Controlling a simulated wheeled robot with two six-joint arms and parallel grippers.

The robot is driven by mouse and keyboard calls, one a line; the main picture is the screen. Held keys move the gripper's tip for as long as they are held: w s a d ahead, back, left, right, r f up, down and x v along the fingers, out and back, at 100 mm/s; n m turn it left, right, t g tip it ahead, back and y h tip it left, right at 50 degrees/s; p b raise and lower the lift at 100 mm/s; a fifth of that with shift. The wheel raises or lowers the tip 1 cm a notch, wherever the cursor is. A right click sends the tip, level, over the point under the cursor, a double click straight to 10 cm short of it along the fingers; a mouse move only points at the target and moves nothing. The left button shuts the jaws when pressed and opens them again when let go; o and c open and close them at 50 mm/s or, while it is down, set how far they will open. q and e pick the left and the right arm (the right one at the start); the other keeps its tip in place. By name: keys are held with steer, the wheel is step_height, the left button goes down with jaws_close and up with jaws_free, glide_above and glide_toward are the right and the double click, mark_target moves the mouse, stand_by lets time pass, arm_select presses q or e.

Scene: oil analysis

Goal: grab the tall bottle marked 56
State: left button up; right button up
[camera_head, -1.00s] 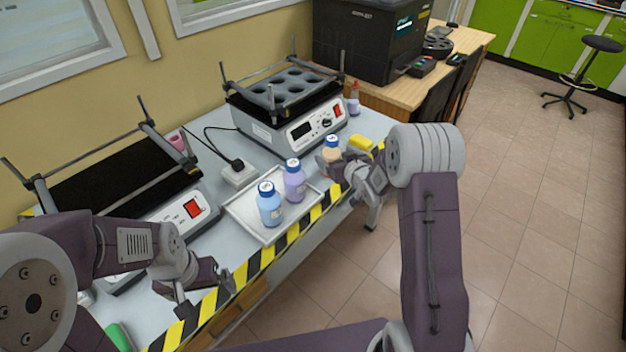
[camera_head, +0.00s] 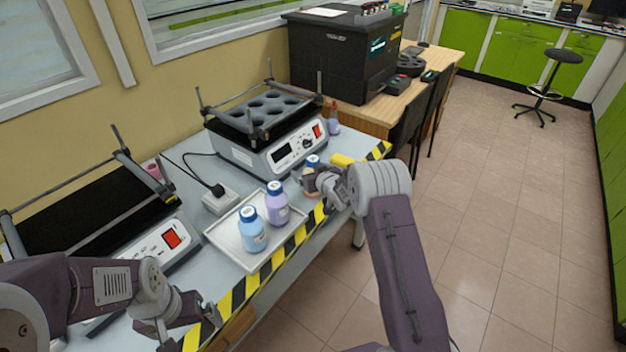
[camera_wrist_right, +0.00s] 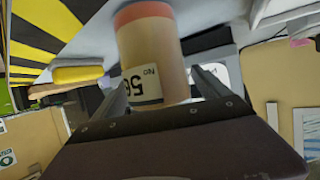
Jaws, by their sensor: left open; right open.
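The bottle marked 56 (camera_wrist_right: 155,55) fills the middle of the right wrist view. Its body is tan, with a pinkish-orange end and a white label reading "No 56" upside down. In the head view the bottle (camera_head: 311,163) shows a blue cap, with its body mostly hidden by my right gripper (camera_head: 318,184). My right gripper (camera_wrist_right: 163,92) is open, with one finger on each side of the bottle; I cannot tell if they touch it. My left gripper (camera_head: 188,330) is open and empty over the striped table edge at the lower left.
A tray (camera_head: 222,238) holds a blue bottle (camera_head: 252,232) and a purple bottle (camera_head: 277,205), left of my right gripper. A shaker (camera_head: 270,140) stands behind, another device (camera_head: 150,245) at left. A yellow object (camera_head: 343,160) lies near the table's right end. Open floor is at right.

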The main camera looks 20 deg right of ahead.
mark_target(310, 160)
steer(key=shift+s+r, duration=0.1)
steer(key=shift+c, duration=0.4)
jaws_close()
arm_select(q)
steer(key=shift+r, duration=0.2)
arm_select(e)
steer(key=shift+r, duration=0.6)
arm_select(q)
steer(key=shift+r+p, duration=0.4)
steer(key=shift+p, duration=0.15)
arm_select(e)
step_height(310, 160, up, 3)
steer(key=shift+r, duration=0.1)
arm_select(q)
step_height(310, 160, up, 2)
steer(key=shift+r+p, duration=0.1)
steer(key=shift+p, duration=0.95)
arm_select(e)
steer(key=s+d+r, duration=0.6)
steer(key=s+d, duration=0.2)
steer(key=shift+s+r, duration=0.25)
steer(key=shift+r, duration=0.05)
